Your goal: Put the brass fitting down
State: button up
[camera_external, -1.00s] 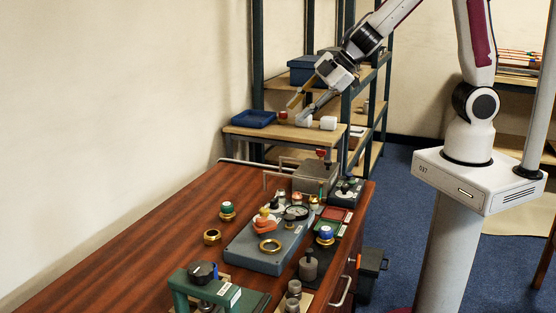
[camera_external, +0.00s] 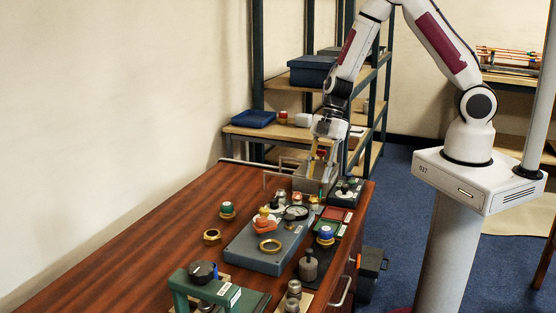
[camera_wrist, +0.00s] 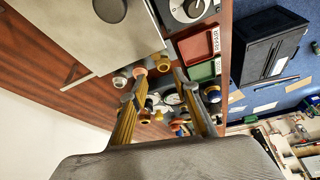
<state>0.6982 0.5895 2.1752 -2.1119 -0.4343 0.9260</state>
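My gripper (camera_external: 318,178) points down over the grey box at the far end of the wooden desk. In the wrist view its two fingers (camera_wrist: 158,82) stand apart, with desk items showing through the gap; I see no fitting clearly held. Several brass-coloured fittings sit on the desk. A plain brass ring (camera_external: 212,237) and a green-topped brass fitting (camera_external: 227,211) are on bare wood at the left. A blue-topped brass fitting (camera_external: 326,236) is right of the tray. Which is the task's fitting I cannot tell.
The grey box (camera_external: 303,178) stands under and beside my gripper. Red (camera_external: 331,213) and green trays lie near the right edge. A green press (camera_external: 205,285) is at the front. A shelf with a blue tray (camera_external: 254,118) is behind. The desk's left side is clear.

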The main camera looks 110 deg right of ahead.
aim_at(314, 196)
jog(key=shift+s+a+f, duration=0.1)
jog(key=shift+s+f, duration=0.1)
jog(key=shift+f, duration=0.1)
jog(key=shift+x, duration=1.2)
jog(key=shift+w+a+f, duration=0.1)
jog(key=shift+x, duration=2.5)
jog(key=shift+a, duration=0.15)
grip_shut()
